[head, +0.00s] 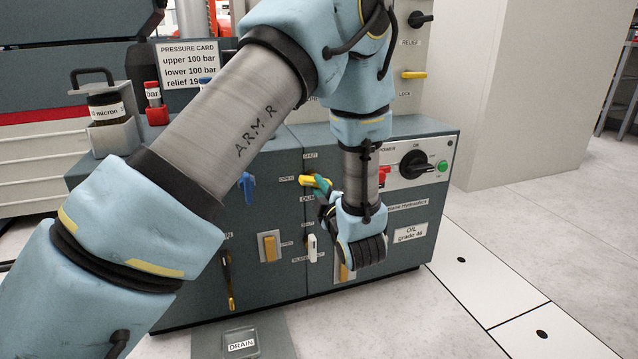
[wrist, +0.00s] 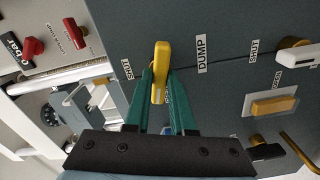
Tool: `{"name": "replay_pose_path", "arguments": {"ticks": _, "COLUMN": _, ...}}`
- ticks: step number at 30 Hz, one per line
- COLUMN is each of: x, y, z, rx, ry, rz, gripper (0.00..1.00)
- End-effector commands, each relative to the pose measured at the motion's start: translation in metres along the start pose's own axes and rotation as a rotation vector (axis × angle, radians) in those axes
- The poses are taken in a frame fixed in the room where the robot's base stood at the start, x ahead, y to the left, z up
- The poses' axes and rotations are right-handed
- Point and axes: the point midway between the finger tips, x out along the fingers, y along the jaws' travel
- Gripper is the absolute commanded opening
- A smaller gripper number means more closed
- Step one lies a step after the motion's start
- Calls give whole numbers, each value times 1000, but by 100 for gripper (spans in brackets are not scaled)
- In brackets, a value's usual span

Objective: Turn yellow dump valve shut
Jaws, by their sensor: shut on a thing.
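The yellow dump valve handle (head: 306,180) sits on the front of the grey cabinet, with a SHUT label above it, OPEN to its left and DUMP below. Its lever points left toward OPEN. My gripper (head: 321,186) reaches it from the right with green fingers. In the wrist view the yellow lever (wrist: 161,60) lies between the two green fingers of my gripper (wrist: 159,82), which are shut on it. The label under the lever's end is partly hidden by the fingers. In that view the DUMP label (wrist: 202,54) is to the right of the lever.
A blue handle (head: 247,187) is left of the dump valve. A white lever (head: 312,248) and an orange-yellow switch (head: 269,247) are below. A black power knob (head: 413,163) and green button (head: 442,166) are to the right. Floor at right is clear.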

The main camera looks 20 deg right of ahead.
Motion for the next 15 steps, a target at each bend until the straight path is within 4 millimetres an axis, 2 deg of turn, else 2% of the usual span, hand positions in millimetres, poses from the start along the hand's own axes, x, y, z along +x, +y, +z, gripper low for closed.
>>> {"name": "replay_pose_path", "arguments": {"ticks": 15, "x": -1, "y": 3, "z": -1, "rx": 495, "ry": -3, "rz": -1, "gripper": 0}}
